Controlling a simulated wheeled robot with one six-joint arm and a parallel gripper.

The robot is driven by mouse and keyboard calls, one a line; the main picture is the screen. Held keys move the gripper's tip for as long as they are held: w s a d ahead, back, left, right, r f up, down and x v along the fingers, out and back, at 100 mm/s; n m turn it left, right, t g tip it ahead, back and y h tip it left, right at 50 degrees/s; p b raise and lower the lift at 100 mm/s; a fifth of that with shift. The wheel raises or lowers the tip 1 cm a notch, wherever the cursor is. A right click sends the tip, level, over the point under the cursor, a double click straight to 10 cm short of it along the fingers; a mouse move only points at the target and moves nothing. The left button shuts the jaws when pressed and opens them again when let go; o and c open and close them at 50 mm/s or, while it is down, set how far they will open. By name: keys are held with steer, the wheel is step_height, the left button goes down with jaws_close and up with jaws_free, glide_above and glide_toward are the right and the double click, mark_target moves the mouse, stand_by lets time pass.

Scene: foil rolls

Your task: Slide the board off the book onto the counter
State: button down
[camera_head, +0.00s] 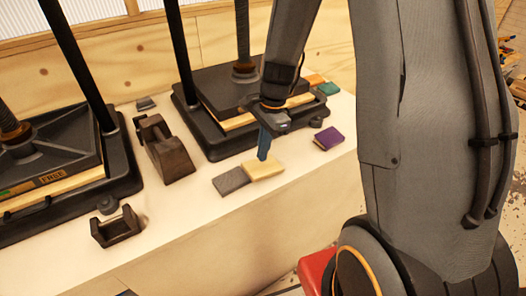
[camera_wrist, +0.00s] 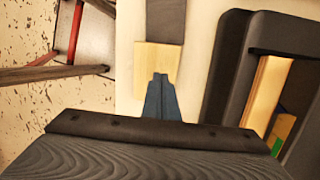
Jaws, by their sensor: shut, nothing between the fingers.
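A pale wooden board (camera_head: 264,168) lies on the white counter (camera_head: 200,213) against a flat dark grey book (camera_head: 231,181) to its left. Their edges meet or overlap; I cannot tell how much of the board rests on the book. In the wrist view the board (camera_wrist: 158,60) is below the grey book (camera_wrist: 166,20). My gripper (camera_head: 263,157) is shut and empty, blue fingers pointing down at the board's rear edge. In the wrist view the fingertips (camera_wrist: 160,78) cover part of the board; whether they touch it is unclear.
A purple book (camera_head: 328,138) lies to the right of the board. A black press (camera_head: 215,125) stands behind, another (camera_head: 60,160) at the left. A dark tape dispenser (camera_head: 163,150) and black holder (camera_head: 115,228) are left. The counter in front of the board is clear.

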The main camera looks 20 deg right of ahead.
steer(key=shift+r+p, duration=0.15)
steer(key=shift+p, duration=0.15)
steer(key=d+b, duration=0.1)
steer(key=d, duration=0.3)
steer(key=w+d+b, duration=0.1)
steer(key=d, duration=0.3)
steer(key=w+d+b, duration=0.1)
steer(key=d+b, duration=0.1)
steer(key=d, duration=0.1)
steer(key=shift+w+d, duration=0.2)
steer(key=shift+d, duration=0.2)
steer(key=s+a+r+n+t+h+b, duration=0.1)
steer(key=s+a+r+n+h+b, duration=0.1)
steer(key=s+a+n, duration=0.9)
steer(key=s+r+n, duration=0.1)
steer(key=s+n, duration=0.1)
steer(key=n, duration=0.2)
steer(key=shift+n+t, duration=0.4)
